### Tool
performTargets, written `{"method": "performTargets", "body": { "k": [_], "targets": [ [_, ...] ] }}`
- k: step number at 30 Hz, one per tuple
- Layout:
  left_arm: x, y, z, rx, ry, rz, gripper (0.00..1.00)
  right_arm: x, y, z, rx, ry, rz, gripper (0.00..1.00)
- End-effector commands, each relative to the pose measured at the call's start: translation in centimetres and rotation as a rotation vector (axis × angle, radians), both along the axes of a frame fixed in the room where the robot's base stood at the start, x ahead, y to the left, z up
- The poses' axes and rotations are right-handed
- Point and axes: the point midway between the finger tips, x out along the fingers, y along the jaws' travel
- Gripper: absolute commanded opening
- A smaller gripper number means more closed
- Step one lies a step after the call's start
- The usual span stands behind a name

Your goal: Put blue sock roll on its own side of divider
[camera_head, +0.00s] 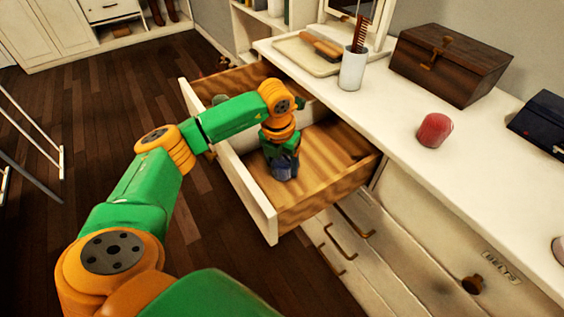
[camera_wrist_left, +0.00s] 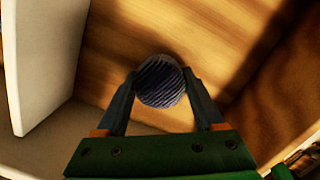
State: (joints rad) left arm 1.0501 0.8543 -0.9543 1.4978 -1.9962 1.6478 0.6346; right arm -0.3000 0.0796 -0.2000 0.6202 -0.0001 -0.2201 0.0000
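The blue sock roll (camera_wrist_left: 160,82), dark with pale stripes, lies between the fingers of my left gripper (camera_wrist_left: 160,84) in the left wrist view. Both fingers touch its sides. In the head view, my left gripper (camera_head: 284,172) points down inside the open drawer (camera_head: 262,212), in the right-hand compartment, over the wood floor. The roll (camera_head: 284,172) shows only as a small dark patch there. A white divider (camera_head: 241,143) crosses the drawer, partly hidden by my arm. Whether the roll touches the floor is unclear. My right gripper is out of view.
A greyish round item (camera_head: 219,100) shows partly in the drawer's left compartment. On the white dresser top (camera_head: 400,150) stand a red roll (camera_head: 435,130), a cup with a comb (camera_head: 354,70), a tray (camera_head: 306,55) and a wooden box (camera_head: 449,64).

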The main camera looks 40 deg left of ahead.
Motion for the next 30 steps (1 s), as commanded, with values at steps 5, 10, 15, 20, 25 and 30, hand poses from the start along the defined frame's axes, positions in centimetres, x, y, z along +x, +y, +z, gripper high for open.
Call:
{"method": "performTargets", "body": {
  "k": [5, 10, 15, 20, 25, 30],
  "targets": [
    [0.0, 0.0, 0.0, 0.0, 0.0, 0.0, 0.98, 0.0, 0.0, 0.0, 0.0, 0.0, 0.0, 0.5],
    [0.0, 0.0, 0.0, 0.0, 0.0, 0.0, 0.98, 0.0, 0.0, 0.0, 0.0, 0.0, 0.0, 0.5],
    [0.0, 0.0, 2.0, 0.0, -0.005, 0.0, 0.98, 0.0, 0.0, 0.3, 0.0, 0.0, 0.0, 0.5],
    [-0.6, -0.1, 6.7, -0.001, -0.008, 0.0, 0.98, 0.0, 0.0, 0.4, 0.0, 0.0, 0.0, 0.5],
    [-1.1, -0.2, 10.7, -0.001, -0.005, 0.0, 0.98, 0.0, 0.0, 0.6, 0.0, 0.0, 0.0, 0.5],
    [-1.4, -0.2, 12.3, -0.001, 0.0, 0.0, 0.98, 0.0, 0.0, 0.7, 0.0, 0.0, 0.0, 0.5]
  ]
}}
